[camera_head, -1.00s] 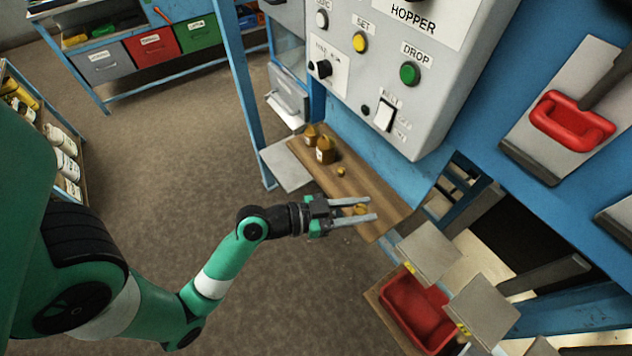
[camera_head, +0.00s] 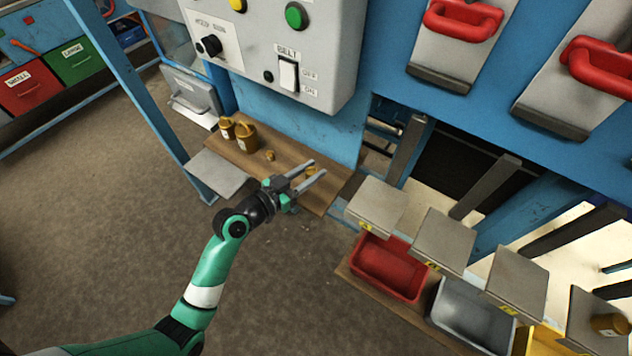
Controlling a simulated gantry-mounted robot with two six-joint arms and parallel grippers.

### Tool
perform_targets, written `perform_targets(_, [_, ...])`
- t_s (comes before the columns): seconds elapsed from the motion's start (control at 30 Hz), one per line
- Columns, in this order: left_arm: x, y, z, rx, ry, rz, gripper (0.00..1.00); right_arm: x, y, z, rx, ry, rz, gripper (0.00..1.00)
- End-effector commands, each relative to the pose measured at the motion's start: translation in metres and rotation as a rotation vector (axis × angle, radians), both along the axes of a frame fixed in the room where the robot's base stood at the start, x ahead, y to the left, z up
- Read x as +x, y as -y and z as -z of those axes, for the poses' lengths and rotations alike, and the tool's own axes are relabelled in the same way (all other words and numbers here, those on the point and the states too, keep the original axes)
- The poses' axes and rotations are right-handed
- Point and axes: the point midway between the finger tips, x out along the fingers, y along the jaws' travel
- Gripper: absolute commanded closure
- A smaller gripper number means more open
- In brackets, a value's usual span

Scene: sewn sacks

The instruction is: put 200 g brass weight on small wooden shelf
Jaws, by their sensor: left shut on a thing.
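The small wooden shelf (camera_head: 273,176) is a brown board under the grey control box. My left gripper (camera_head: 307,178) is over its right end, with its fingers around a small brass weight (camera_head: 311,171). I cannot tell whether that weight touches the board. Two larger brass weights (camera_head: 246,137) (camera_head: 227,129) and a small one (camera_head: 270,155) stand on the shelf's left and middle part. Another brass weight (camera_head: 610,324) lies on a grey plate at the far right. Labels are too small to read, so I cannot tell which is 200 g. My right gripper is out of view.
A grey plate (camera_head: 217,174) adjoins the shelf's left end. Several grey plates (camera_head: 375,204) stand to the right, above a red bin (camera_head: 388,266) and a grey bin (camera_head: 470,312). The control box (camera_head: 285,40) hangs above the shelf. A blue post (camera_head: 130,90) rises at the left.

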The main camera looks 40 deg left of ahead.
Motion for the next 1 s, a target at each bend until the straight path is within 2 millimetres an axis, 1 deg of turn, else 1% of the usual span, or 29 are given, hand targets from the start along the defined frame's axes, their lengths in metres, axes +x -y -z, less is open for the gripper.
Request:
perform_targets(0.03, [0.008, 0.0, 0.014, 0.001, 0.002, 0.002, 1.0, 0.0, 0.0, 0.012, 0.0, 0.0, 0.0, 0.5])
perform_targets(0.1, [0.016, -0.001, 0.022, 0.001, 0.003, 0.0, 1.0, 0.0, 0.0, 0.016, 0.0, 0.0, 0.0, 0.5])
perform_targets(0.17, [0.02, -0.001, 0.025, 0.001, 0.003, -0.001, 1.0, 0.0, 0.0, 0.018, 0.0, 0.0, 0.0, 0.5])
perform_targets(0.3, [0.022, -0.001, 0.025, 0.002, 0.004, -0.001, 1.0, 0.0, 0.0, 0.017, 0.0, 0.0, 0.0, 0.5])
perform_targets(0.37, [0.024, -0.001, 0.029, 0.002, 0.003, -0.001, 1.0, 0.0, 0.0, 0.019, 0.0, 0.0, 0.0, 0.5])
perform_targets(0.4, [0.027, -0.001, 0.034, 0.002, 0.003, 0.0, 1.0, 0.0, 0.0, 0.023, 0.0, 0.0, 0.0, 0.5])
perform_targets(0.5, [0.027, -0.001, 0.055, 0.001, 0.001, -0.001, 1.0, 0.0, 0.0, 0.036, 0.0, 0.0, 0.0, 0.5])
perform_targets(0.57, [0.027, -0.001, 0.063, -0.001, 0.002, 0.0, 1.0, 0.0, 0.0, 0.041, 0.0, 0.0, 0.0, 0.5])
perform_targets(0.8, [0.027, -0.001, 0.061, 0.002, 0.003, -0.001, 1.0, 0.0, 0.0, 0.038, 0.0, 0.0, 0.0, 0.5])
perform_targets(0.97, [0.027, -0.001, 0.066, 0.002, 0.003, -0.001, 1.0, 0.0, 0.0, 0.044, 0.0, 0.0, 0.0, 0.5])
perform_targets(1.0, [0.027, -0.001, 0.065, 0.001, 0.002, -0.001, 0.58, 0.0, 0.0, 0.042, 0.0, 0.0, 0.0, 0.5])
